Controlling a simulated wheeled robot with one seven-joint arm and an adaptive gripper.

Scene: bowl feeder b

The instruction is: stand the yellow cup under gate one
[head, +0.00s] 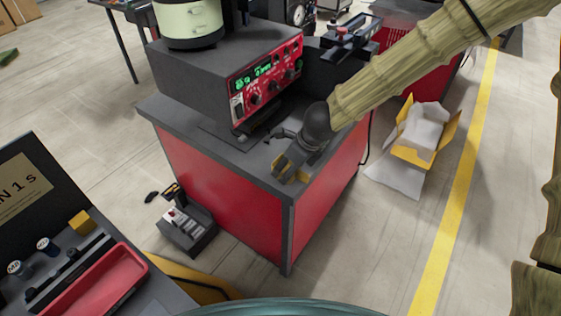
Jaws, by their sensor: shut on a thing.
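My gripper (289,172) is over the front part of the dark top of the red cabinet. It is shut on a small yellow thing (281,162), which looks like the yellow cup. The dark fingers hide most of it, and I cannot tell whether it touches the top. The feeder (190,80) stands on the cabinet behind and left of my gripper, with a red control panel (266,82) and a pale round bowl (190,18). A dark part sticks out under the panel; I cannot tell which part is gate one.
The cabinet top (185,125) is bare at its front left. A dark box with switches (187,230) stands on the floor. A bench at lower left holds a red tray (95,290) and a yellow block (82,222). A yellow open box (420,135) lies to the right.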

